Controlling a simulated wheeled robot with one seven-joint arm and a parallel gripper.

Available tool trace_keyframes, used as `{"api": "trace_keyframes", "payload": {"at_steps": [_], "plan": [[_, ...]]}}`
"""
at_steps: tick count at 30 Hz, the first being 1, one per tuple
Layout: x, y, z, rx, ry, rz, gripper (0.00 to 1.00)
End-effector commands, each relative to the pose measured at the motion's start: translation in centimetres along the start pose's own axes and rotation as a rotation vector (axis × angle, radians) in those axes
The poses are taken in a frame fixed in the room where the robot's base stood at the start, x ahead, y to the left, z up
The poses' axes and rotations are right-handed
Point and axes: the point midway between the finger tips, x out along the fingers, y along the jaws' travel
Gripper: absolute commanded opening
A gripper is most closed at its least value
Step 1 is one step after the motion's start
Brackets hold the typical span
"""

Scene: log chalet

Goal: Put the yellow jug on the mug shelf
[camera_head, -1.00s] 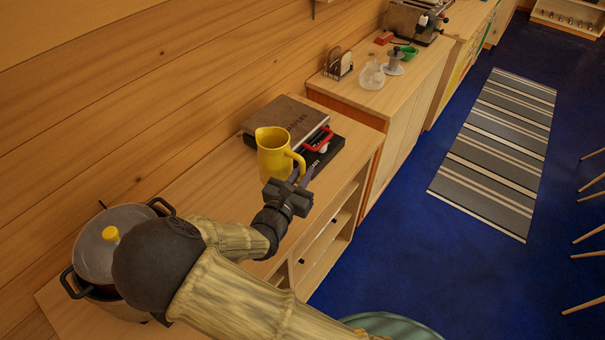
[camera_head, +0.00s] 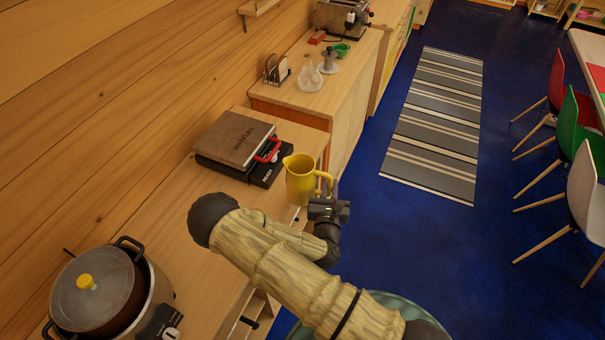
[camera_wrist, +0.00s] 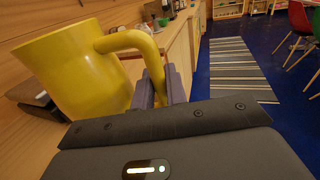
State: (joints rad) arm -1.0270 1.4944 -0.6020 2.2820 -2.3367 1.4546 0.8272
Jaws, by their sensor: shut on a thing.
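The yellow jug (camera_head: 301,181) is upright in the head view, at the front edge of the wooden counter. It fills the left of the wrist view (camera_wrist: 82,72), with its handle to the right. My gripper (camera_head: 329,192) is shut on the jug's handle; in the wrist view its grey fingers (camera_wrist: 160,88) close around the lower part of the handle. The jug's base is partly hidden by my arm, but it appears held above the counter edge. I cannot make out a mug shelf for certain; a small wall shelf (camera_head: 258,8) shows at the top, cut by the frame.
A waffle maker (camera_head: 236,140) sits on the counter (camera_head: 180,205) behind the jug. A pot (camera_head: 100,290) stands at lower left. A further counter (camera_head: 290,95) holds a toast rack, glassware and a machine. Blue floor, a striped rug (camera_head: 436,120) and several chairs (camera_head: 585,190) lie right.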

Motion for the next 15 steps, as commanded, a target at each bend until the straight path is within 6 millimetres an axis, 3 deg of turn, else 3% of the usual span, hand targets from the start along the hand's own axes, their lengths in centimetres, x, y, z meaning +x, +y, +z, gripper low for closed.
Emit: {"api": "trace_keyframes", "payload": {"at_steps": [1, 9, 15], "plan": [[-0.1, -1.6, -0.2, -0.007, 0.001, 0.007, 0.00], [-1.8, -7.5, -3.2, -0.004, -0.001, 0.062, 0.00], [-2.8, -9.6, -4.5, 0.001, -0.003, 0.079, 0.00]]}}
